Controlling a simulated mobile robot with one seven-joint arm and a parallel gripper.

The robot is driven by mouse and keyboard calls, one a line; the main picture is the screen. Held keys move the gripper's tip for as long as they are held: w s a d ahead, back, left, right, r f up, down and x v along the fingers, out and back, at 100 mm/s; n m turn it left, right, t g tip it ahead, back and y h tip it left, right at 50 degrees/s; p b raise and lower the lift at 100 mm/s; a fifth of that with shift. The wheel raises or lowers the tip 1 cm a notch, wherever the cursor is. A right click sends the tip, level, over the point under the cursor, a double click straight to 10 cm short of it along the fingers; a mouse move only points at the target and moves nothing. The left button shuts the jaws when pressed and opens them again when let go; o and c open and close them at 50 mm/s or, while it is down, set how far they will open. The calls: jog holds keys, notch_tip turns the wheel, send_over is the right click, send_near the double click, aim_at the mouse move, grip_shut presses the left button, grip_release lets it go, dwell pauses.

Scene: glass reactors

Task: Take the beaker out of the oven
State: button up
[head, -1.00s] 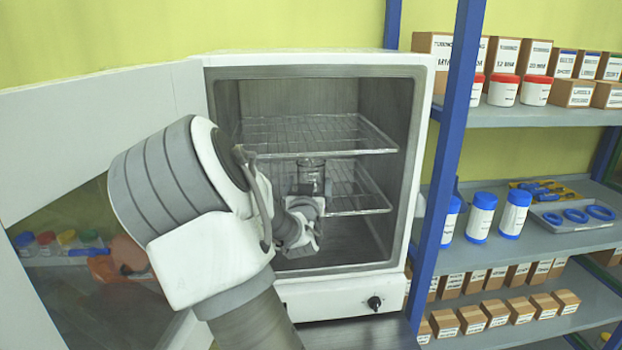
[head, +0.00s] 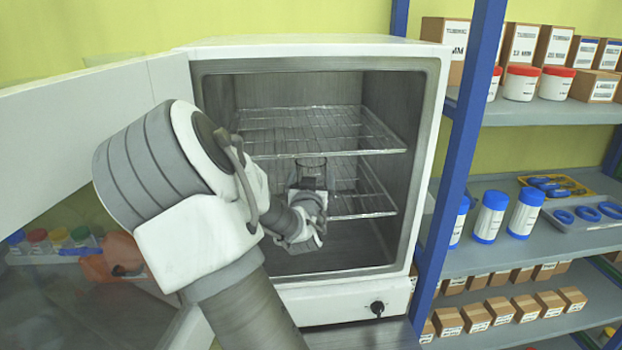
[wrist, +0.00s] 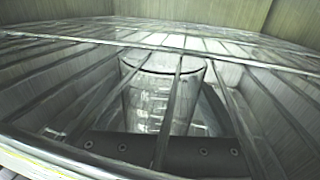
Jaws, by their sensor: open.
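The oven (head: 428,170) stands with its door (head: 60,130) swung open to the left. Inside, a clear glass beaker (head: 311,170) stands upright between the upper wire shelf (head: 350,125) and the lower wire shelf (head: 365,190). My gripper (head: 308,198) is inside the oven, open, at the near side of the beaker. In the wrist view the beaker (wrist: 160,95) shows behind thin wire bars, just beyond a dark part of my gripper (wrist: 150,150). The beaker's base is hidden, and I cannot tell whether the fingers touch it.
A blue post (head: 470,150) stands close to the oven's right side. Right of it, grey shelves (head: 540,110) hold boxes, white jars and blue-capped bottles. The upper wire shelf is close above my gripper. The oven floor below the lower shelf is clear.

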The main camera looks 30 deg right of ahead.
jog(key=c, duration=1.2)
jog(key=shift+o, duration=0.2)
jog(key=shift+r, duration=0.1)
